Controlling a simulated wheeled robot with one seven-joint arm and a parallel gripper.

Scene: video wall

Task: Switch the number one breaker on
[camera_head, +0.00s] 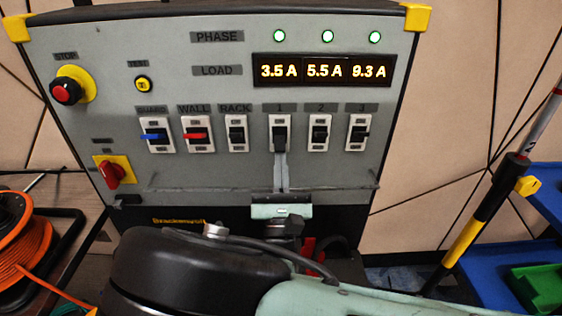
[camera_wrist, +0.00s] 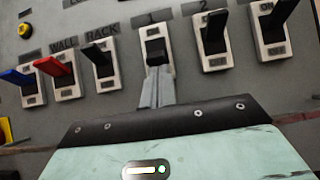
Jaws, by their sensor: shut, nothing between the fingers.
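The number one breaker (camera_head: 280,121) is a white-framed switch with a black lever, fourth from the left in the row on the grey panel. It also shows in the wrist view (camera_wrist: 153,32), where its lever looks short and blocky beside the longer-looking levers to its right. My gripper (camera_head: 281,155) is shut and empty, pointing up the panel with its narrow fingertips right at the lower end of this breaker. In the wrist view the fingertips (camera_wrist: 157,76) are just below the lever. I cannot tell whether they touch it. The fingers hide the breaker's lower part.
The number two breaker (camera_head: 320,133) and number three breaker (camera_head: 358,133) stand close on the right, the rack breaker (camera_head: 237,133) close on the left. A thin rail (camera_head: 345,187) crosses the panel below. A red stop button (camera_head: 67,91) is at upper left.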

